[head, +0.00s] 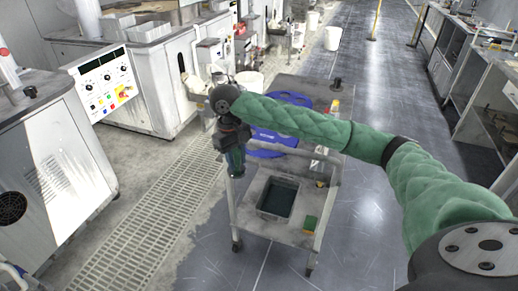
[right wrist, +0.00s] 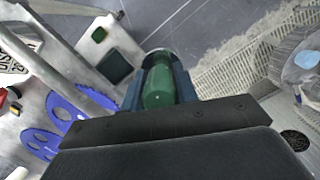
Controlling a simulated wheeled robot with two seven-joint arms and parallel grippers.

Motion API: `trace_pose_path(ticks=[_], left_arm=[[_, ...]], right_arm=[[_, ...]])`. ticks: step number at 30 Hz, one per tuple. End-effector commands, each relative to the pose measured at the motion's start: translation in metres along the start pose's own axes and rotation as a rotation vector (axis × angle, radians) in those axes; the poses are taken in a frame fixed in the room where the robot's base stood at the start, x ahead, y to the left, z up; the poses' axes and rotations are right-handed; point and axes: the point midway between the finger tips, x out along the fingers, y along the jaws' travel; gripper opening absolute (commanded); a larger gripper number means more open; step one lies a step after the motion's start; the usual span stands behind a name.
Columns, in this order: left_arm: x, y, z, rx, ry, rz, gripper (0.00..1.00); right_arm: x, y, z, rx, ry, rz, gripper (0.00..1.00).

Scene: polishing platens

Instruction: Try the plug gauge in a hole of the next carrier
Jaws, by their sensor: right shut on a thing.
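My right gripper (head: 235,155) hangs at the left edge of the cart, pointing down. It is shut on the green plug gauge (right wrist: 160,86), whose green handle shows between the two fingers in the right wrist view. The gauge's far end has a metallic rim there; its tip is hard to make out. Blue carriers with holes lie on the cart top: a far one (head: 291,98) and a nearer one (head: 268,150), partly hidden by my right arm and gripper. Blue carriers also show at the left of the right wrist view (right wrist: 67,106). The gauge is apart from them. My left gripper is out of view.
A dark knob-like item (head: 337,84) stands at the cart's far end. Polishing machines (head: 140,90) line the left; open floor (head: 375,210) lies right.

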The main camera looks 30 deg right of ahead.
Motion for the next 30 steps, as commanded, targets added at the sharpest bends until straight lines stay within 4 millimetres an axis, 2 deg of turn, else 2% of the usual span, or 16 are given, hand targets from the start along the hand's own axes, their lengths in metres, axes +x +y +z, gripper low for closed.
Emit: trace_pose_path(ticks=[1,13,30], left_arm=[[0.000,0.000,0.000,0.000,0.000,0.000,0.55],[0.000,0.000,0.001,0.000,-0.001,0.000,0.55],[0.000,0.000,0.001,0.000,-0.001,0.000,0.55]], right_arm=[[0.002,-0.010,-0.007,0.032,0.001,-0.007,0.00],[0.018,-0.055,-0.039,0.245,0.001,-0.039,0.00],[0.013,-0.059,-0.041,0.227,0.011,-0.030,0.00]])
